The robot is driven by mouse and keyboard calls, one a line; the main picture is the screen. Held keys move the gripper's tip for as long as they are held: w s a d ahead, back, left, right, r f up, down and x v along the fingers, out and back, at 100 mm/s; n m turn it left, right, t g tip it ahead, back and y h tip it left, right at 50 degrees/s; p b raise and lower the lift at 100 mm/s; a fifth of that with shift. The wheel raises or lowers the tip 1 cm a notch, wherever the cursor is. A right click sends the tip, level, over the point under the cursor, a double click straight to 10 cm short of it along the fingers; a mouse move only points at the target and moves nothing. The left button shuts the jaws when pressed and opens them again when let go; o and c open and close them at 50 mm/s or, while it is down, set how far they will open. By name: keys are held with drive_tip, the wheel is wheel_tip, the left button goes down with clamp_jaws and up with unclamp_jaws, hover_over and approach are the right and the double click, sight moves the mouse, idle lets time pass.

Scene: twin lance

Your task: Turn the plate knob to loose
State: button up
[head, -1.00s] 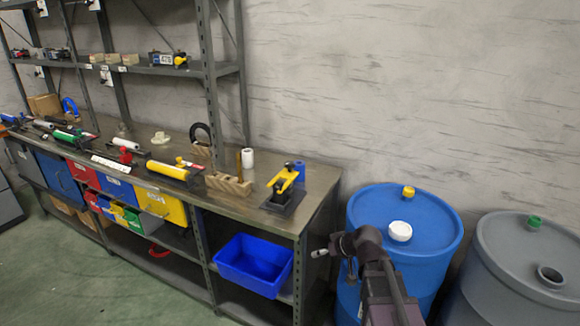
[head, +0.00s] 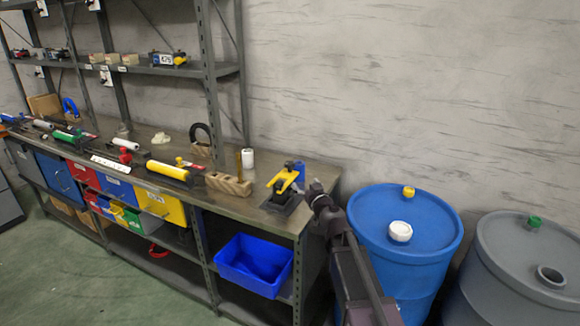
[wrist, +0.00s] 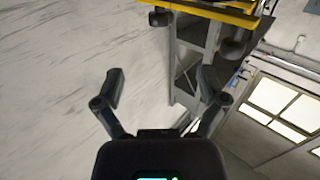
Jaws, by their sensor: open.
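A yellow device (head: 284,179) sits on a dark base plate (head: 272,206) at the right end of the bench, with a small black part on it. I cannot tell which part is the plate knob, or its setting. My gripper (head: 308,191) is just right of the device in the head view, small and partly against the dark plate. In the wrist view my gripper (wrist: 161,86) is open, its two fingers spread with nothing between them. A yellow bar (wrist: 215,10) with dark rounded knobs (wrist: 232,48) crosses the top, beyond the fingertips.
A blue cylinder (head: 299,172) stands behind the device, and a wooden block (head: 229,184) lies to its left. A blue drum (head: 425,232) and a grey drum (head: 520,265) stand right of the bench. A blue bin (head: 254,264) is on the shelf below.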

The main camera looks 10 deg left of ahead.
sight(292, 167)
drive_tip(key=shift+w, duration=0.1)
idle(0.3)
drive_tip(key=x, duration=1.3)
drive_tip(key=shift+w+a, duration=0.2)
drive_tip(key=shift+a, duration=0.05)
drive_tip(key=c, duration=1.2)
